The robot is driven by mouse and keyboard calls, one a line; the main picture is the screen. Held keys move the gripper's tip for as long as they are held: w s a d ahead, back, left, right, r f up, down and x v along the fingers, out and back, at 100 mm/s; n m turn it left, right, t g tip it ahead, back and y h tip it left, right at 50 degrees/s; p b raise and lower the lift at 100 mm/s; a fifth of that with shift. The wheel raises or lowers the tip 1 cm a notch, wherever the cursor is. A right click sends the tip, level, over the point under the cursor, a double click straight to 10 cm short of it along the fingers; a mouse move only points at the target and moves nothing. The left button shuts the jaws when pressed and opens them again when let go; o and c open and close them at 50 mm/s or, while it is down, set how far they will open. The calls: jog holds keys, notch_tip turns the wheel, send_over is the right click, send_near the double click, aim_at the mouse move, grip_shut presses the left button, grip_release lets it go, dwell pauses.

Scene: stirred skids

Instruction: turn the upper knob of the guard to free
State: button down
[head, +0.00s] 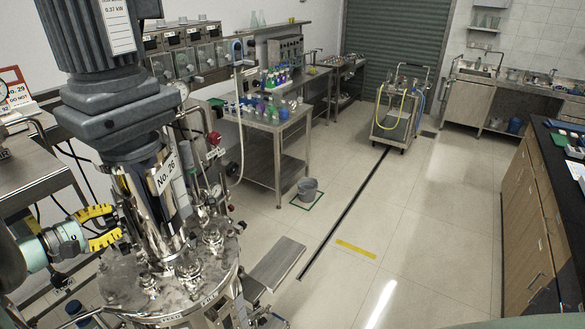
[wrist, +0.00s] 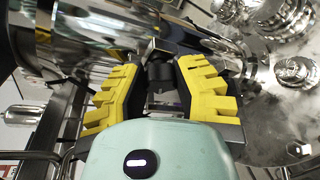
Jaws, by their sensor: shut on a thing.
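A stirred vessel labelled No. 26 (head: 166,174) stands at the left in the head view. A polished metal guard (head: 150,212) surrounds its shaft below the dark motor. My gripper (head: 117,225) reaches in from the left, with its yellow fingers beside the guard. In the wrist view my gripper (wrist: 161,75) is shut on a small black knob (wrist: 161,72) between the two yellow fingers. The fingers hide the knob's sides, so its turned position cannot be read. In the head view the knob cannot be made out.
The vessel's lid (head: 190,280) carries several shiny fittings close to my gripper. A steel bench (head: 30,170) stands behind at the left.

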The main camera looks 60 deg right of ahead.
jog(key=shift+w+f, duration=0.1)
jog(key=shift+f, duration=0.05)
jog(key=c, duration=0.9)
grip_release()
jog(key=shift+c, duration=0.2)
